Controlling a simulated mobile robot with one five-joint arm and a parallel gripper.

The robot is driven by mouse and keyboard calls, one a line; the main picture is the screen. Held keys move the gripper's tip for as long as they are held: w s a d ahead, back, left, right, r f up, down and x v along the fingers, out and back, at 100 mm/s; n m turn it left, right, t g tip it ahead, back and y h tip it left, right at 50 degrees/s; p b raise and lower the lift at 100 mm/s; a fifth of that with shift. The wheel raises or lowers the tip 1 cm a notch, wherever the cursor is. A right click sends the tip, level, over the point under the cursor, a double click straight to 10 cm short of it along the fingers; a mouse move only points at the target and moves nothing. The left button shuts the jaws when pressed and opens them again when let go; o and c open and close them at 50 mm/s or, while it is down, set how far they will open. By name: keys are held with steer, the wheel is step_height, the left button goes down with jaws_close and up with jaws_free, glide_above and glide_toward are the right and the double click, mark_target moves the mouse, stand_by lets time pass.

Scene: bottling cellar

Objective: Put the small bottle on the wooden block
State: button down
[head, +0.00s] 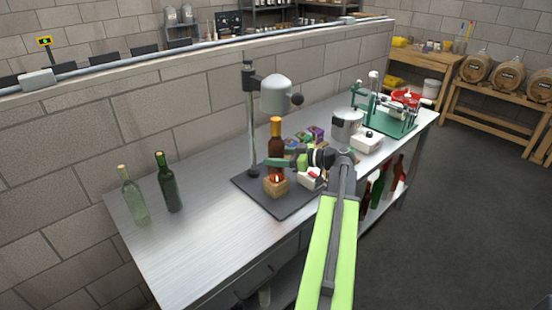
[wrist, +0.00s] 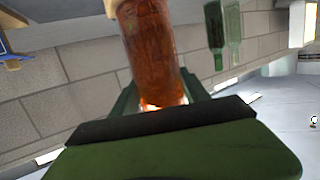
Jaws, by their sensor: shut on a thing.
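The small brown bottle (head: 276,139) with an orange cap is upright over the wooden block (head: 278,188). Its lower end is at the block's top; I cannot tell whether it touches. My gripper (head: 277,163) is shut on the bottle's lower body, reaching in from the right. In the wrist view, the amber glass of the bottle (wrist: 152,50) sits between the fingers of my gripper (wrist: 160,100). The block lies on a dark base plate (head: 255,190) and is not clearly seen in the wrist view.
A stand with a grey head (head: 276,94) rises behind the bottle. Two green bottles (head: 168,182) (head: 133,194) stand at the left of the steel table (head: 215,240). Small coloured boxes (head: 315,133), a pot (head: 347,124) and a green machine (head: 388,118) are to the right. The table's front left is clear.

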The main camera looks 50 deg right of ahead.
steer(key=shift+f, duration=0.2)
steer(key=c, duration=0.6)
jaws_free()
steer(key=shift+r, duration=0.1)
steer(key=shift+o, duration=0.2)
steer(key=shift+r, duration=0.2)
steer(key=p+v, duration=0.2)
steer(key=v, duration=1)
